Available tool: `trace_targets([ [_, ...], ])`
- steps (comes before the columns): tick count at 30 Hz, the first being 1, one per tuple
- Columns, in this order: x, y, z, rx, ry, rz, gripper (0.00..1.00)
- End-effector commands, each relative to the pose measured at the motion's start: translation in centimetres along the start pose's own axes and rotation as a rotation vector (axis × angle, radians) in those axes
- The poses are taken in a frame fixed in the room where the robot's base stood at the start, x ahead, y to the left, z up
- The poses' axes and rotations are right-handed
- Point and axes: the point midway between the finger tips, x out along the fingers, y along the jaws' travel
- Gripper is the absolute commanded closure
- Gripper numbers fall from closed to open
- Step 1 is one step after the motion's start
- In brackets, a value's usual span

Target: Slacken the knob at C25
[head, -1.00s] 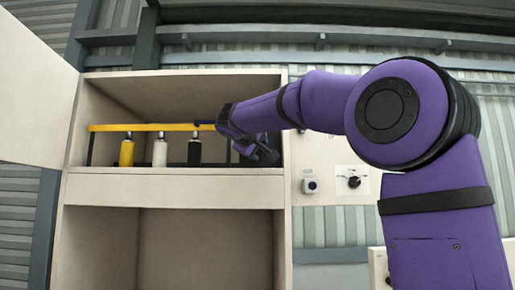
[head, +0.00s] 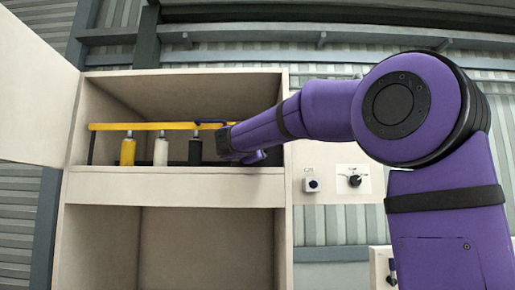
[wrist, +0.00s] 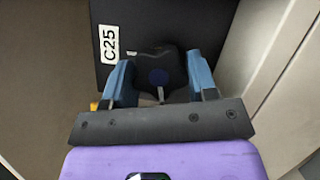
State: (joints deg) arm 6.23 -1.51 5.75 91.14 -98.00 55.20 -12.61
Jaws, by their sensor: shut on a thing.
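The C25 label (wrist: 109,45) is a white tag with black letters on a dark panel (wrist: 165,22) in the wrist view. Just right of the label is a black lobed knob (wrist: 162,65) with a dark blue centre. My gripper (wrist: 160,82) has its two blue fingers on either side of the knob and is shut on it. In the head view my gripper (head: 228,146) is inside the upper cabinet compartment at its right end. The knob is hidden there behind my arm.
A yellow bar (head: 110,127) crosses the compartment. Below it stand a yellow cylinder (head: 128,152), a white one (head: 160,152) and a black one (head: 195,153), left of my gripper. The cabinet's right wall (wrist: 272,50) is close beside it. The lower compartment (head: 190,245) is empty.

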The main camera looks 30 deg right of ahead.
Motion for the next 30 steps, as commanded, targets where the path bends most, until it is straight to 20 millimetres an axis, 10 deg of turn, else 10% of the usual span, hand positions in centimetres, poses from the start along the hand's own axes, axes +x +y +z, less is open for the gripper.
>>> trace_targets([
  [26, 0.18, -0.04, 0.2, -0.077, -0.005, 0.032, 0.71],
  [27, 0.18, -0.04, 0.19, -0.077, -0.005, 0.032, 0.38],
  [30, 0.13, -0.04, 0.15, -0.077, -0.004, 0.031, 0.22],
])
